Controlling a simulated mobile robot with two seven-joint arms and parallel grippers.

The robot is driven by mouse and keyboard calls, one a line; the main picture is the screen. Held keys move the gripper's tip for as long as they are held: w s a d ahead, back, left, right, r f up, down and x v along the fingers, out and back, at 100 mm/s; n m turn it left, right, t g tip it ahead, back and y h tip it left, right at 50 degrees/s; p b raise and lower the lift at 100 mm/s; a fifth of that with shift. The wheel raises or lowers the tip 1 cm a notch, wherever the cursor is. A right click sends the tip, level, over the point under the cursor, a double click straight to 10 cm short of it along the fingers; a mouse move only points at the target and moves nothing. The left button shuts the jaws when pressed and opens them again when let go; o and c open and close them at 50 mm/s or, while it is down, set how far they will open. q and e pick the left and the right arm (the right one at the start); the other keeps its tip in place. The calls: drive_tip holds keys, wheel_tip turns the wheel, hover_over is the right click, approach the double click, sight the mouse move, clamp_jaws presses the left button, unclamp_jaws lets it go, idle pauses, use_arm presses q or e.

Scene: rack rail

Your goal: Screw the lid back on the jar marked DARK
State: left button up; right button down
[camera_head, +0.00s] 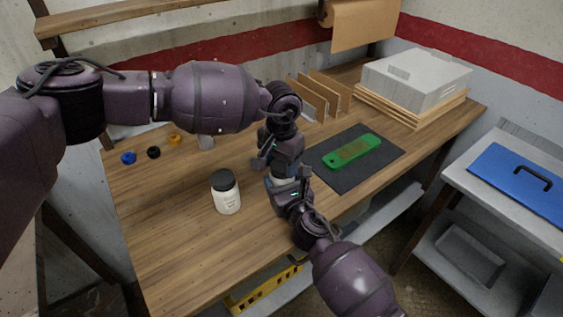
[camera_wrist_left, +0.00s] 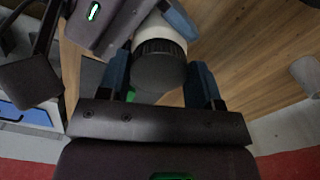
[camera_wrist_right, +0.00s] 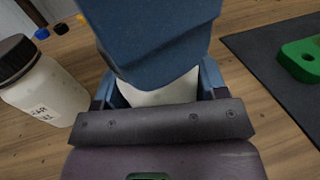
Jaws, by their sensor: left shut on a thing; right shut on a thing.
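A white jar (camera_wrist_left: 165,27) stands between my two grippers, mostly hidden by them in the head view. A black ridged lid (camera_wrist_left: 160,68) sits at its mouth, in line with it; I cannot tell whether it is threaded. My left gripper (camera_head: 272,162) comes from above and is shut on the lid. My right gripper (camera_head: 284,190) comes from the front and is shut on the jar's body, whose white side shows in the right wrist view (camera_wrist_right: 160,95). The held jar's marking is hidden.
Another white jar (camera_head: 227,194) with a black lid stands to the left; its lettering is unclear. Small blue (camera_head: 128,158), black (camera_head: 153,152) and orange (camera_head: 174,140) pieces lie at the back left. A green part (camera_head: 352,151) lies on a dark mat (camera_head: 388,158) to the right.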

use_arm(q)
drive_tip(key=o, duration=0.9)
drive_tip(key=shift+r, duration=2.3)
drive_tip(key=shift+f, duration=0.1)
drive_tip(key=shift+c, duration=0.5)
